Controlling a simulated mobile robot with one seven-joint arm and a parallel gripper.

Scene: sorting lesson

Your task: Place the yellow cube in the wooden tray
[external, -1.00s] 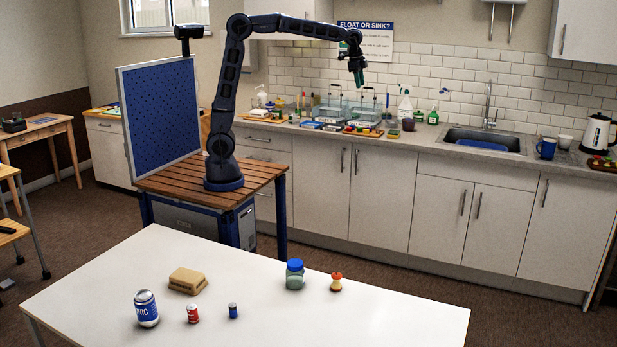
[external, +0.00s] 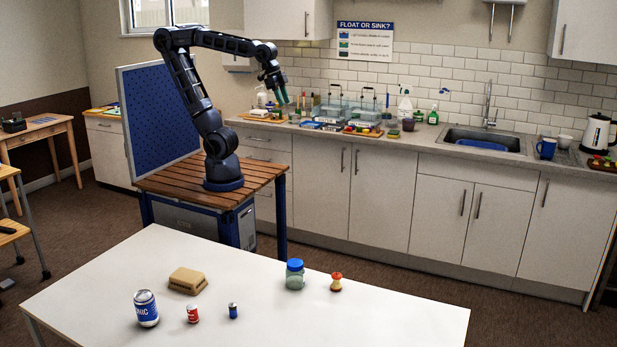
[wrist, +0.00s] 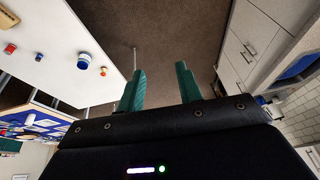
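My gripper (external: 284,96) hangs from the raised arm, in front of the back counter in the external view. In the wrist view its two green fingers (wrist: 160,82) are spread apart with nothing between them. A wooden tray (external: 376,135) with small red, yellow and green pieces lies on the counter. Another wooden tray (external: 600,168) with coloured pieces lies at the far right by the kettle. I cannot pick out a yellow cube for sure; the pieces are too small to tell.
The white table (external: 270,310) in front holds a blue can (external: 146,309), a red can (external: 192,314), a small battery (external: 233,311), a tan block (external: 188,281), a blue-lidded jar (external: 295,275) and an apple core (external: 336,282). Clear bins (external: 332,114) and a sink (external: 484,142) are at the counter.

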